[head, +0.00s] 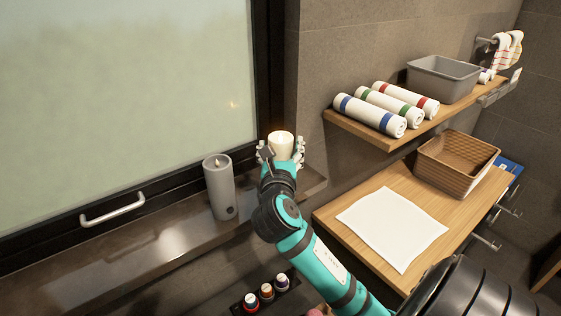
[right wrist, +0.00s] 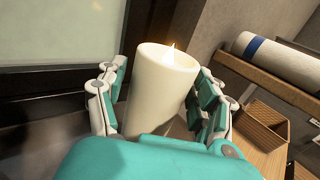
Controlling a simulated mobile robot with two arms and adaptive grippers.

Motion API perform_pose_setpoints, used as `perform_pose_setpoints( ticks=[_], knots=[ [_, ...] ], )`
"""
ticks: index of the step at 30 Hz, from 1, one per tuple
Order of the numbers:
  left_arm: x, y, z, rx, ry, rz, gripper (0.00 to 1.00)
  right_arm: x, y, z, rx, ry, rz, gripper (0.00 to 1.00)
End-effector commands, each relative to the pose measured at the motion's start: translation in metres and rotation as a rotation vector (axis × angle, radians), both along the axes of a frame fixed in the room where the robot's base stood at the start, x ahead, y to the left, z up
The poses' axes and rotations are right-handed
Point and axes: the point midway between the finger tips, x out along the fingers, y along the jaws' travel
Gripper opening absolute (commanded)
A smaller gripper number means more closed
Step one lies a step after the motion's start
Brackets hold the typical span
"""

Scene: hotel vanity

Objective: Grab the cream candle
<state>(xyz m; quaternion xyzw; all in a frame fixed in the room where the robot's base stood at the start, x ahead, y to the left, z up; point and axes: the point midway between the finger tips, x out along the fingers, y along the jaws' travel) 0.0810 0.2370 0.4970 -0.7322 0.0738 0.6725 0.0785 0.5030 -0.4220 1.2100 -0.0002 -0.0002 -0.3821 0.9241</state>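The cream candle (head: 281,145) is a lit cylinder standing upright near the right end of the dark window ledge, close to the window frame. In the right wrist view the candle (right wrist: 160,88) fills the middle, with a small flame on top. My right gripper (head: 281,153) is around the candle, one finger on each side. In the right wrist view the fingers of this gripper (right wrist: 162,102) are spread, with narrow gaps showing beside the candle. The candle's base is hidden by my wrist. My left gripper is not in view.
A grey candle (head: 219,187) stands on the ledge (head: 150,250) just left of my gripper. Rolled towels (head: 370,115) and a grey bin (head: 443,78) are on the shelf at right. Below are a wicker basket (head: 457,165) and a white cloth (head: 392,228). Small bottles (head: 266,292) sit lower down.

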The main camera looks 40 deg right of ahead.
Motion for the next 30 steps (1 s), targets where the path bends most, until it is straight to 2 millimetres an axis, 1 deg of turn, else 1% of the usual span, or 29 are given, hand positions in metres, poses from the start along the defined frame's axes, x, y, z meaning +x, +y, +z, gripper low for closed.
perform_pose_setpoints(
  ticks=[1,9,12,17,20,23,30],
  knots=[
    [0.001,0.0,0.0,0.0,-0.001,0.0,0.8,0.0,0.0,0.0,0.0,0.0,0.0,0.59],
    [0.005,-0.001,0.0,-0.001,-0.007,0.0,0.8,0.0,0.0,0.0,0.0,0.001,0.0,0.24],
    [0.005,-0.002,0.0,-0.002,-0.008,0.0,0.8,0.0,0.0,0.0,-0.001,-0.001,0.0,0.13],
    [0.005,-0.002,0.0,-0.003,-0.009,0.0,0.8,0.0,0.0,0.0,-0.001,-0.001,0.0,0.13],
    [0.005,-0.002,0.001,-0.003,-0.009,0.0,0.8,0.0,0.0,0.004,-0.001,-0.002,0.0,0.13],
    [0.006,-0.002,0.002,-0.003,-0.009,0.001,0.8,0.0,0.0,0.018,-0.003,-0.007,-0.001,0.13],
    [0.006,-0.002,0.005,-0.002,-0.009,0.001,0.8,0.0,0.0,0.068,-0.003,-0.01,0.001,0.13]
  ],
)
